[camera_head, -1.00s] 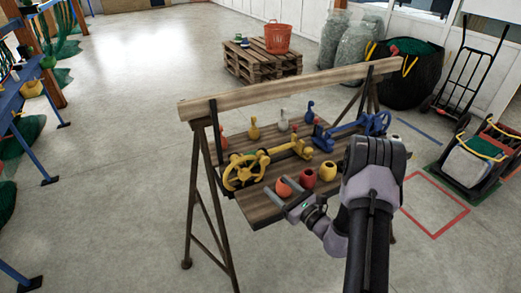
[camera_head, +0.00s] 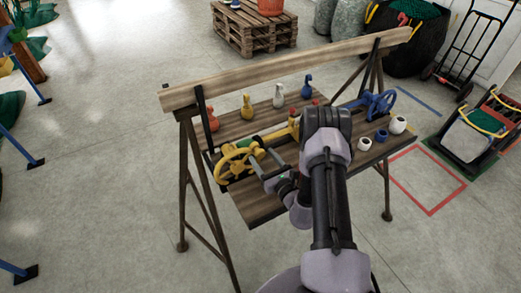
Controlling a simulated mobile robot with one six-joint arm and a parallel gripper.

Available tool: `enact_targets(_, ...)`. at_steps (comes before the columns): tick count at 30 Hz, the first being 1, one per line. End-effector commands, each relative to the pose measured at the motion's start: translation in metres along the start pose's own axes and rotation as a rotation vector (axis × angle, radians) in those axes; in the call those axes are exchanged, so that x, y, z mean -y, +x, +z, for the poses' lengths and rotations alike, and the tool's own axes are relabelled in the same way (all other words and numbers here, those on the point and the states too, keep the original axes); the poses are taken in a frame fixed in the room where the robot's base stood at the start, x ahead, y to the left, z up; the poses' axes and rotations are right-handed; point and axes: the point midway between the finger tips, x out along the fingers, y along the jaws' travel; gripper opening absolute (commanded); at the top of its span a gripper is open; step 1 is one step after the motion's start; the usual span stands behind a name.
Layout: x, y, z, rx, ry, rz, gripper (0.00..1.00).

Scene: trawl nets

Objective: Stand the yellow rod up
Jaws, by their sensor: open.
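The yellow rod (camera_head: 282,135) lies flat on the wooden bench (camera_head: 262,207), with a large yellow wheel (camera_head: 228,162) at its left end. Its right part is hidden behind my arm. My gripper (camera_head: 268,172) is open, its grey fingers pointing left, just in front of the rod and right of the wheel. I cannot tell whether a finger touches the rod. Nothing shows between the fingers.
A wooden beam (camera_head: 290,68) spans above the bench's back. Orange (camera_head: 212,119), yellow (camera_head: 247,107), white (camera_head: 279,96) and blue (camera_head: 306,86) bottles stand behind the rod. A blue wheeled piece (camera_head: 377,104), white pots (camera_head: 364,144) and a blue pot (camera_head: 381,135) are at right.

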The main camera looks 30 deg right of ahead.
Motion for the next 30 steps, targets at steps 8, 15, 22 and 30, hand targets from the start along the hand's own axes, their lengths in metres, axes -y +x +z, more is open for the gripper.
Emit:
enact_targets(8,-0.0003,0.0000,-0.0002,0.000,0.000,-0.001,0.56)
enact_targets(15,-0.0002,0.0000,-0.0001,0.000,0.000,0.000,0.09)
enact_targets(22,-0.0002,0.0001,0.0001,0.000,0.000,-0.001,0.00)
enact_targets(30,0.0040,0.0002,0.0019,0.002,-0.018,-0.002,0.00)
